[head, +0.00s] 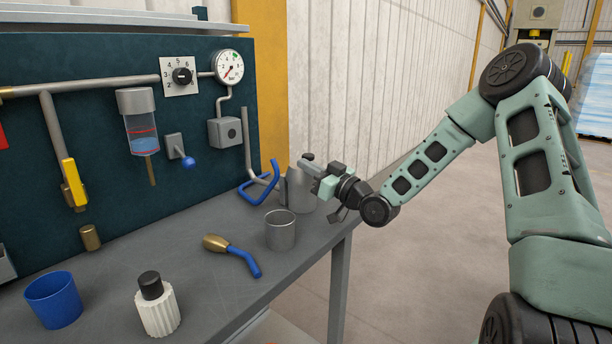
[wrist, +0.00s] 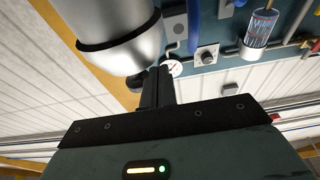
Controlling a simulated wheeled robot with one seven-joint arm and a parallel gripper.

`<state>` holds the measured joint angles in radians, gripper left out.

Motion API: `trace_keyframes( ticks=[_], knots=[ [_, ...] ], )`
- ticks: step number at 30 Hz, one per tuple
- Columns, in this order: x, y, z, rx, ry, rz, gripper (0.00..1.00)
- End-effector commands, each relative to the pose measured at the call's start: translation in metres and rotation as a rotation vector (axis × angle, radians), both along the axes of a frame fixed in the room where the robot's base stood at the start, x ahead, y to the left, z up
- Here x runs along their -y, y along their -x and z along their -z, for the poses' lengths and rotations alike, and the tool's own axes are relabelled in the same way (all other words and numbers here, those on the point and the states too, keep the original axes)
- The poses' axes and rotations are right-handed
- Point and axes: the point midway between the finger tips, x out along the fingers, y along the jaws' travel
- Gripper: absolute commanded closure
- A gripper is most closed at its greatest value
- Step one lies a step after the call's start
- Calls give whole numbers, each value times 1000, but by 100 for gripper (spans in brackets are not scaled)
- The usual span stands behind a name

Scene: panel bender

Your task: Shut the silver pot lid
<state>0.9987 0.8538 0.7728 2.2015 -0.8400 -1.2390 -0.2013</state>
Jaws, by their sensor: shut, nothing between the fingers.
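A black band separates the body from the domed lid (wrist: 128,60). The lid lies in line with the body there, with a dark knob (wrist: 136,80) at its end. My gripper (head: 307,162) is shut and empty, at the height of the pot's top. Its fingers (wrist: 158,88) are close beside the lid; I cannot tell if they touch.
An open grey metal cup (head: 280,231) stands in front of the pot. A blue bent bar (head: 259,188) is behind it. A blue-handled tool (head: 233,253), white ribbed bottle (head: 157,308) and blue cup (head: 54,300) are nearer. A panel with gauge (head: 229,67) rises behind.

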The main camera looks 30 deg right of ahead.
Motion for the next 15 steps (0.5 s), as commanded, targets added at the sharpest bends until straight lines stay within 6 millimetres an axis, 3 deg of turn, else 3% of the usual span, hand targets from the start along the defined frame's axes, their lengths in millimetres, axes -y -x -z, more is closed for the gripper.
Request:
trace_keyframes(
  ticks=[15],
  knots=[
    [1,4,9,-6,0,1,100]
  ],
)
